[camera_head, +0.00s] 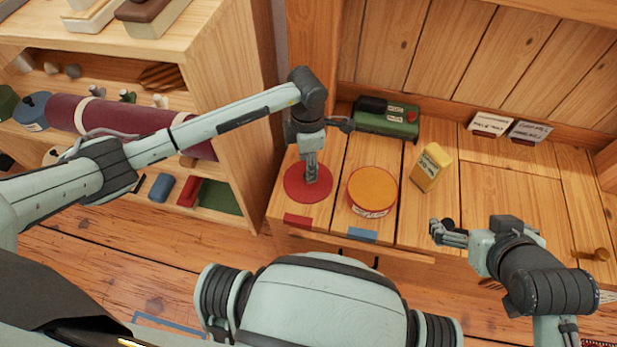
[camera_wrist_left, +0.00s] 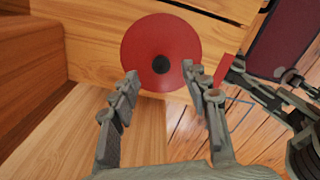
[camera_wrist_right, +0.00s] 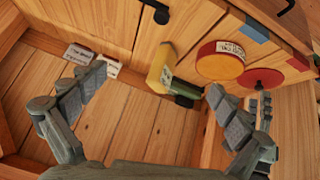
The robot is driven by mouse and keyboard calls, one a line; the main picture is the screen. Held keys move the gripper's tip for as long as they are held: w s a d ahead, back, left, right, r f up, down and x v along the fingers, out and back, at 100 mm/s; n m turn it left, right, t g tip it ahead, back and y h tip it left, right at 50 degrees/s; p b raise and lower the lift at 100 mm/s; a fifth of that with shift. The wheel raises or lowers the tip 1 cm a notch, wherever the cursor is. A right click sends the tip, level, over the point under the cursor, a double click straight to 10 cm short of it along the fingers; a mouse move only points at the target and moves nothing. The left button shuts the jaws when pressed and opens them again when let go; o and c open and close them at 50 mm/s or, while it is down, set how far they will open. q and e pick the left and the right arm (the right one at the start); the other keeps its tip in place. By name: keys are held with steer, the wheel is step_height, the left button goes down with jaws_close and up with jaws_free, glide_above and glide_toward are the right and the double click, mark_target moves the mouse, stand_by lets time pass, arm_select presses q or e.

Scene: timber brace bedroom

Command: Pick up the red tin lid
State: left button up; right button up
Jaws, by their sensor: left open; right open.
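The red tin lid (camera_head: 300,188) is a flat red disc lying on the wooden top, at the left end. In the left wrist view the red tin lid (camera_wrist_left: 160,40) has a dark round knob in its middle. My left gripper (camera_head: 313,178) is over the lid in the head view. In the left wrist view my left gripper (camera_wrist_left: 160,75) is open, its fingertips either side of the lid's near part below the knob; I cannot tell if they touch it. My right gripper (camera_head: 440,233) is open and empty at the right, away from the lid.
An orange-topped round tin (camera_head: 372,188) stands close right of the lid. A yellow box (camera_head: 431,167), a green device (camera_head: 387,120) and two small cards (camera_head: 490,123) are further along. A shelf unit (camera_head: 222,80) rises at the left. Bare wood lies at the right.

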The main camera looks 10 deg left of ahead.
mark_target(295, 185)
arm_select(q)
steer(key=shift+d+f, duration=0.1)
steer(key=shift+f, duration=1.9)
jaws_close()
